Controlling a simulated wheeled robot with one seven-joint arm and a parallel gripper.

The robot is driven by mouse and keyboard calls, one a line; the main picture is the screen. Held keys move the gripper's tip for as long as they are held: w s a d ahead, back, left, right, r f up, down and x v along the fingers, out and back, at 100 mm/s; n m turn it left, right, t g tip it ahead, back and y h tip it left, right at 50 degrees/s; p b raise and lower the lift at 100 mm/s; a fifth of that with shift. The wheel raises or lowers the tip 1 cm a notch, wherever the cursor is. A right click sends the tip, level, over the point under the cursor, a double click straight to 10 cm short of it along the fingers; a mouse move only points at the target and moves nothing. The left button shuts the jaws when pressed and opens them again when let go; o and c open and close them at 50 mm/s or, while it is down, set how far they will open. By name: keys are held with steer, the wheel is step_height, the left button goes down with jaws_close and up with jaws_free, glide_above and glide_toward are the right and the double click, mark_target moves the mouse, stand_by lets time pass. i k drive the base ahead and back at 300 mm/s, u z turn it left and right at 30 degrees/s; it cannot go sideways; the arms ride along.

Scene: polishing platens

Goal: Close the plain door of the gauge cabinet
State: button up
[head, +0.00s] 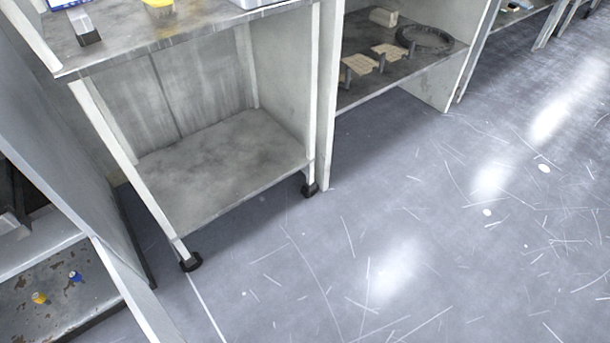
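A grey cabinet (70,165) stands at the left edge, cut off by the frame. Its inside shows at the lower left, with a worn lower shelf (75,292) holding a small yellow piece (39,298) and a small blue piece (75,276). A pale upright panel (138,292) runs down beside the shelf. I cannot tell whether it is a door or part of the frame, nor whether this is the gauge cabinet. No door shows clearly as plain. My gripper is not in view.
An open grey cart (225,170) on black casters (190,262) stands beside the cabinet. A yellow item and a dark block (86,30) are on its top. The scratched floor (400,230) is clear.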

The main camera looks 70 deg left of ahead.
mark_target(158, 325)
steer(key=i, duration=0.95)
steer(key=u, duration=4.7)
